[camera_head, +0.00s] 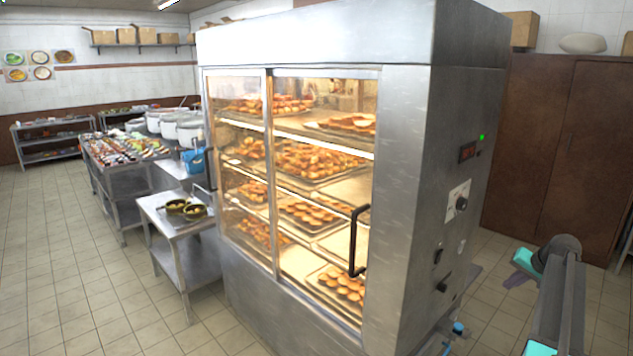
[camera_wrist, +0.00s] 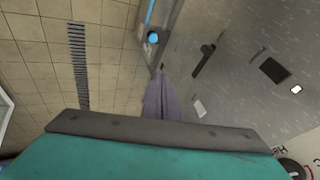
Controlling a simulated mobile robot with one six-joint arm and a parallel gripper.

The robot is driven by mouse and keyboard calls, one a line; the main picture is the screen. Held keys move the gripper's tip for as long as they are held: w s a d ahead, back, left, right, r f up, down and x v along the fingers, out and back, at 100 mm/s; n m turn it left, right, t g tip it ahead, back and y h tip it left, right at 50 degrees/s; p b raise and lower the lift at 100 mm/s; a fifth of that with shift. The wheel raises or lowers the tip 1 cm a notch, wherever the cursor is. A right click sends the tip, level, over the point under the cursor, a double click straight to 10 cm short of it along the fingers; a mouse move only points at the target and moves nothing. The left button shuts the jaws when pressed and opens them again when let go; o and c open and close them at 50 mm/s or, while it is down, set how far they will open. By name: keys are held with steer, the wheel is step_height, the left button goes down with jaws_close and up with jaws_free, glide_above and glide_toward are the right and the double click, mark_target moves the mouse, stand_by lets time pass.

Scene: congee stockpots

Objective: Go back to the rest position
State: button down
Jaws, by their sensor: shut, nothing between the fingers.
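In the wrist view, the gripper (camera_wrist: 161,78) points away from the camera over the teal and grey wrist body. The fingers are together and hold nothing. The cabinet's side panel (camera_wrist: 245,60) fills the upper right of the wrist view.
A blue valve (camera_head: 458,328) sticks out low at the cabinet's side; it also shows in the wrist view (camera_wrist: 153,38). A brown cupboard (camera_head: 555,150) stands behind the arm. A steel side table (camera_head: 180,225) with two pans stands left. Tiled floor (camera_head: 70,280) is clear at front left.

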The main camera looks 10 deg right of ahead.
steer(key=a+f+n+g+y+b, duration=0.1)
steer(key=a+f+n+g+y, duration=0.2)
steer(key=a+f, duration=2.35)
steer(key=s+a+f+n+g+b, duration=0.1)
steer(key=s+a+f+g, duration=0.1)
steer(key=s+a+f, duration=0.55)
steer(key=s+a+f+n+g, duration=0.1)
steer(key=s+a+f+g, duration=0.3)
steer(key=a, duration=0.6)
steer(key=s+a+f+n+g+h, duration=0.1)
steer(key=s+a+f, duration=0.2)
steer(key=s, duration=0.6)
steer(key=s+a+f+n+g+h+b, duration=0.1)
steer(key=s+a+f+n, duration=0.1)
steer(key=s+a+f, duration=0.2)
steer(key=s+a+f+n+g, duration=0.1)
steer(key=s+a+f, duration=0.3)
steer(key=s+a, duration=0.4)
steer(key=s+n, duration=0.1)
steer(key=s, duration=0.4)
steer(key=shift+s+a+f+h+b, duration=0.25)
steer(key=shift+s+a+h+b, duration=0.05)
steer(key=shift+s+h+b, duration=0.1)
steer(key=shift+w, duration=0.15)
